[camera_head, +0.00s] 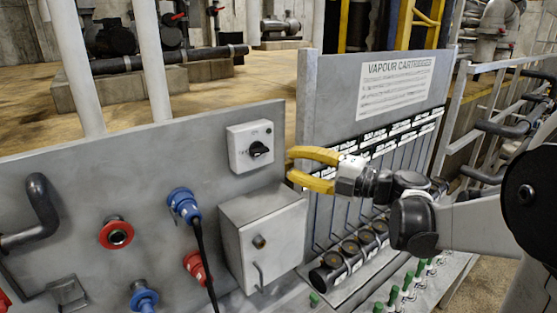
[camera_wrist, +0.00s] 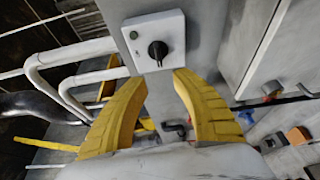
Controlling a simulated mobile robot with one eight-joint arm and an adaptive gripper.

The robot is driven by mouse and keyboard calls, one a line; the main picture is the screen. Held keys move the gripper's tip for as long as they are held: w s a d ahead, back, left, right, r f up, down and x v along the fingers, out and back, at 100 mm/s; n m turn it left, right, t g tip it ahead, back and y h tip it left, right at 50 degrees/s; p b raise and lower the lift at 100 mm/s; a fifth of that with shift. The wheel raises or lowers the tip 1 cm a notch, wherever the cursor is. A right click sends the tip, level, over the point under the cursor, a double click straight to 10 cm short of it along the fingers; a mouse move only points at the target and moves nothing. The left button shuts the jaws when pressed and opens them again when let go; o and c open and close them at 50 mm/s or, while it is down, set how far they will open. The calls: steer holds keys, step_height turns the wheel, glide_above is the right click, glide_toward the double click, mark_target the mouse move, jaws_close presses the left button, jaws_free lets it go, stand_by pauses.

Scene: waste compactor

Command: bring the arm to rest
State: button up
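My gripper (camera_head: 305,170) has two yellow fingers and reaches left from my arm at the right of the head view. The fingers are apart with nothing between them. In the head view they are in front of the vapour cartridge panel, right of the rotary switch box (camera_head: 250,146) with its black knob. In the wrist view, my gripper (camera_wrist: 153,85) shows its fingers spread toward the same switch box (camera_wrist: 153,40). The box shows beyond the fingertips, and I cannot see contact.
A grey metal box (camera_head: 265,235) is mounted below the switch. A blue plug (camera_head: 184,205) with a black cable and a red button (camera_head: 116,234) are to its left. Railings (camera_head: 490,85) flank the right.

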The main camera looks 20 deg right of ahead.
steer(key=shift+s+d, duration=0.2)
stand_by(0.3)
